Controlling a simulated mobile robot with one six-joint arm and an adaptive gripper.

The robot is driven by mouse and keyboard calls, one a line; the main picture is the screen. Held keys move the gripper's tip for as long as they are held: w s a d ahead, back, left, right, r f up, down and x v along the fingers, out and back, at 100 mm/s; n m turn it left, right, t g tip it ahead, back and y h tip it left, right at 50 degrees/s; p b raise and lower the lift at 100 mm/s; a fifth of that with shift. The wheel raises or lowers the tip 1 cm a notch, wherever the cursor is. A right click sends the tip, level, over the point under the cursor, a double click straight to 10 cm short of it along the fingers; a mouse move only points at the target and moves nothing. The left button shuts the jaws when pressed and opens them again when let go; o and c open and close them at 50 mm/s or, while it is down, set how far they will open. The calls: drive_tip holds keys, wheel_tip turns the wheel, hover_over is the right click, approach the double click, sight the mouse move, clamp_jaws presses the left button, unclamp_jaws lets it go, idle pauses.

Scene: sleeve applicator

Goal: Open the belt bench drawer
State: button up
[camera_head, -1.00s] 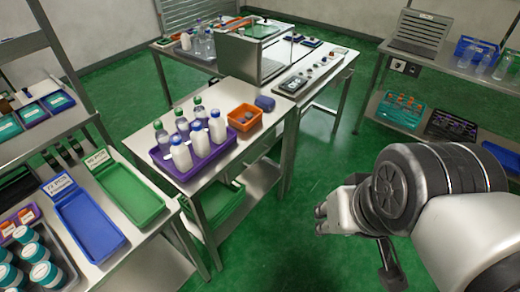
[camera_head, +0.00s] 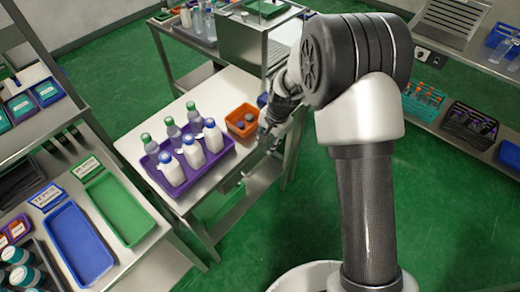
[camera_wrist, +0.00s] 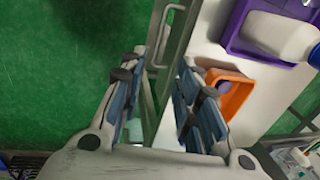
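The belt bench (camera_head: 208,100) is a white-topped metal table left of my arm. Its drawer front (camera_head: 232,187) lies along the side under the top, partly hidden by my arm; it looks shut. In the wrist view, a grey bar-shaped handle (camera_wrist: 167,35) runs along the bench's side. My gripper (camera_wrist: 160,63) is open, with its two blue-padded fingers on either side of the handle and bench edge. I cannot tell whether either finger touches. In the head view, my gripper (camera_head: 268,128) is at the bench's right edge, beside the orange bin.
A purple tray (camera_head: 176,193) of several bottles and an orange bin (camera_head: 241,121) stand on the bench, the bin close to my gripper. A left rack holds blue (camera_head: 79,240) and green (camera_head: 122,210) trays. A right shelf (camera_head: 475,72) holds other goods. Green floor is clear in front.

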sight(259, 167)
drive_tip(key=a+f+b, duration=0.1)
drive_tip(key=f, duration=0.5)
drive_tip(key=w+a+f+b, duration=0.1)
drive_tip(key=f, duration=0.5)
drive_tip(key=w+a+f+b, duration=0.1)
drive_tip(key=f, duration=0.5)
drive_tip(key=shift+w+b, duration=0.2)
drive_tip(key=shift+b, duration=0.2)
drive_tip(key=shift+c, duration=0.5)
clamp_jaws()
